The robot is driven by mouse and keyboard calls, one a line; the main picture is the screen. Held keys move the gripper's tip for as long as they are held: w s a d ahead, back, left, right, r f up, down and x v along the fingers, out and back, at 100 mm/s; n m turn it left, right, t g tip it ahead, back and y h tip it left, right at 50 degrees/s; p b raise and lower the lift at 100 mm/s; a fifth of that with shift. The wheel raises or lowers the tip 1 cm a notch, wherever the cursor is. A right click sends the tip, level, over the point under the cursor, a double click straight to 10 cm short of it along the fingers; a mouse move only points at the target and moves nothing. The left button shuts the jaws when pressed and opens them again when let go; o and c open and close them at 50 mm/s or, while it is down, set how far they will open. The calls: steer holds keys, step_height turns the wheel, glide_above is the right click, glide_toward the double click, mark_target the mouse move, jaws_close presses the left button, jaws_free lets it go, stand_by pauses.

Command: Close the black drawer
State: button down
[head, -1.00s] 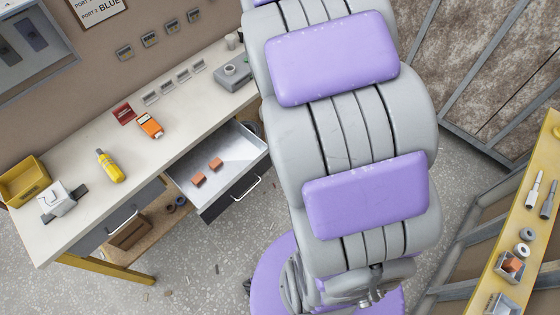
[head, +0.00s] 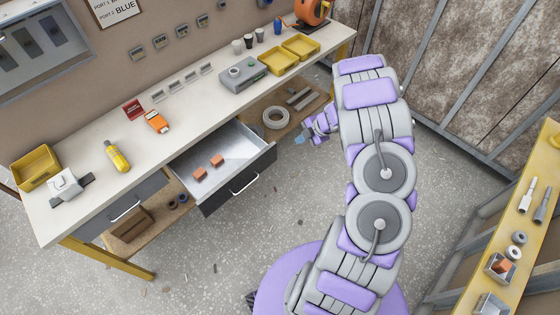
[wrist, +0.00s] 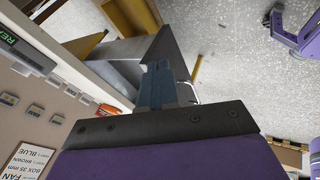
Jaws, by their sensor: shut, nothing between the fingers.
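The black drawer (head: 240,185) is pulled out under the workbench in the head view. Two orange-brown blocks (head: 208,167) lie in its grey metal tray, and a handle (head: 244,183) is on its dark front. My gripper (head: 308,135) is to the right of the drawer's front, apart from it in the head view. In the wrist view my gripper's blue fingers (wrist: 157,85) are together and empty, pointing toward the dark drawer front (wrist: 172,50). They overlap its near part there, and I cannot tell whether they touch it.
The white workbench (head: 90,205) holds a yellow bottle (head: 116,157), an orange device (head: 156,122) and yellow trays (head: 300,48). A closed drawer (head: 122,208) is to the left. Open floor (head: 215,250) lies in front.

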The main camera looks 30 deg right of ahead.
steer(key=s+a+f+n+g+y, duration=0.1)
steer(key=s+a+f+y, duration=0.1)
steer(key=s+a+f, duration=0.15)
steer(key=b, duration=0.2)
glide_toward(268, 162)
step_height(268, 162, down, 4)
steer(key=s, duration=0.2)
steer(key=shift+w+a, duration=0.35)
steer(key=shift+w, duration=0.3)
steer(key=shift+w+a, duration=0.4)
steer(key=shift+w, duration=0.2)
steer(key=shift+w+a, duration=0.35)
steer(key=shift+w, duration=0.3)
